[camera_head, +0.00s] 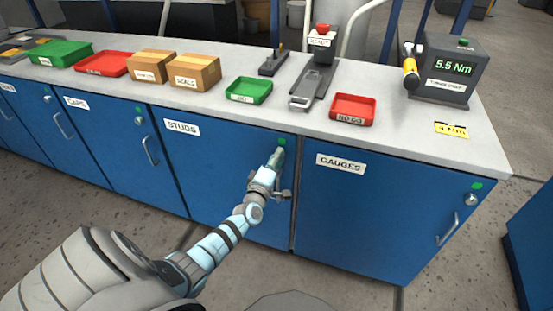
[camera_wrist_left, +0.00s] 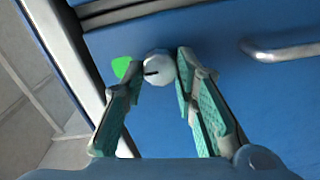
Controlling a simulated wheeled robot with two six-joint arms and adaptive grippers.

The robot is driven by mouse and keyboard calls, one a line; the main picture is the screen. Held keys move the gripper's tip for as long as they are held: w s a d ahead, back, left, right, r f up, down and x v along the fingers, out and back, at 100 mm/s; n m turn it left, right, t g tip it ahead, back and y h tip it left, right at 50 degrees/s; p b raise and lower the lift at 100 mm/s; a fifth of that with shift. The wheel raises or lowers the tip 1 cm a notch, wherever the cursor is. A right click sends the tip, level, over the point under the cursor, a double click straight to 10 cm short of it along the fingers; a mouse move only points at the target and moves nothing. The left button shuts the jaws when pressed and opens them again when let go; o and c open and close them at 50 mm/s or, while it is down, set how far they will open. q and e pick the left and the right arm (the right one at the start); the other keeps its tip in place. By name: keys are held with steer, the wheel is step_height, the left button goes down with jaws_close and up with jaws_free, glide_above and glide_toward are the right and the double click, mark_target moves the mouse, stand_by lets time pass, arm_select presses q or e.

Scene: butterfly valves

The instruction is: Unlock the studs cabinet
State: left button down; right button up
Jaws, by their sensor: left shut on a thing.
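The studs cabinet (camera_head: 215,170) is a blue door with a white "STUDS" label (camera_head: 182,128). Its door looks closed. A green mark (camera_head: 282,141) sits at its upper right corner and also shows in the left wrist view (camera_wrist_left: 121,66). Beside the mark is a round silver lock (camera_wrist_left: 158,69) with a dark slot, which lies near horizontal in the wrist view. My left gripper (camera_head: 277,157) is at this lock. Its teal fingers (camera_wrist_left: 160,64) are closed on the lock's two sides. In the head view the gripper hides the lock. My right gripper is not in view.
The door handle (camera_wrist_left: 290,49) is close to my left gripper. The gauges cabinet (camera_head: 375,215) is to the right, the caps cabinet (camera_head: 105,135) to the left. The worktop (camera_head: 215,112) above carries trays, boxes and a torque tester (camera_head: 448,70).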

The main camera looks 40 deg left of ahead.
arm_select(q)
steer(key=c, duration=1.3)
jaws_free()
steer(key=v, duration=1.2)
